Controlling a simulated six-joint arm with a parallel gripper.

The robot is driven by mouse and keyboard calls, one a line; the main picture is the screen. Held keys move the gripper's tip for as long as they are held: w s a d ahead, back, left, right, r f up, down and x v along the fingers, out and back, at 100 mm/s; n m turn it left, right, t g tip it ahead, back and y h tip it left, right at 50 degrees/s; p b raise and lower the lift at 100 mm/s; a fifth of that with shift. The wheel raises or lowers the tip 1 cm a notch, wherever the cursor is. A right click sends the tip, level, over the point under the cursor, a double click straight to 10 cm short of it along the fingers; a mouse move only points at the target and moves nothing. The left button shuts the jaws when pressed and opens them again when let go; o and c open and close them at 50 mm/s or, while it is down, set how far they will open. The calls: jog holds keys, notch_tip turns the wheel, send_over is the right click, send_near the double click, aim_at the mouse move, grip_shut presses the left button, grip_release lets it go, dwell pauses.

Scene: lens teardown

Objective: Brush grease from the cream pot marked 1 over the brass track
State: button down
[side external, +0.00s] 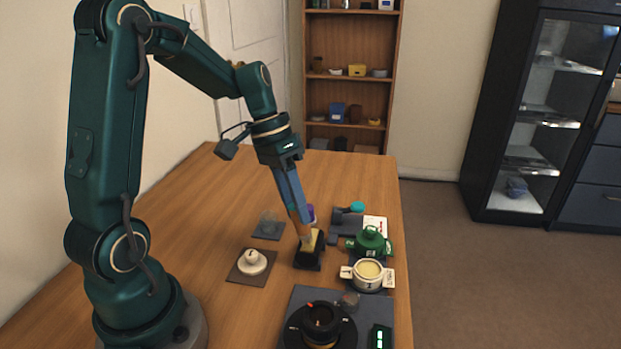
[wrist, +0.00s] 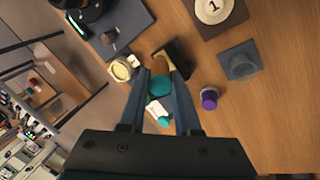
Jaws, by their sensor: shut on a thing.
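My gripper (side external: 300,222) is shut on the wooden brush (side external: 304,238), low over a black holder (side external: 308,262). The brush's lower end is at the holder; I cannot tell whether it is still seated in it. In the wrist view the brush (wrist: 161,62) lies between the fingertips, beside the black holder (wrist: 179,54). The cream pot (side external: 367,276), white with side tabs and a mark 1, stands open to the right with pale grease inside. Its white lid (side external: 252,262), marked 1, lies on a brown mat. The black lens body (side external: 320,318) is at the front; a brassy band (side external: 320,345) shows low on it.
A small clear part (side external: 348,300) and a device with green lights (side external: 380,338) are near the lens. A purple-capped bottle (wrist: 209,98) stands behind the brush. Bare wood lies at left.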

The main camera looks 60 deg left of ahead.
jog(key=shift+s+d, duration=0.5)
notch_tip(320, 180, up, 8)
jog(key=w+a, duration=0.2)
jog(key=a, duration=0.1)
jog(key=shift+w, duration=0.4)
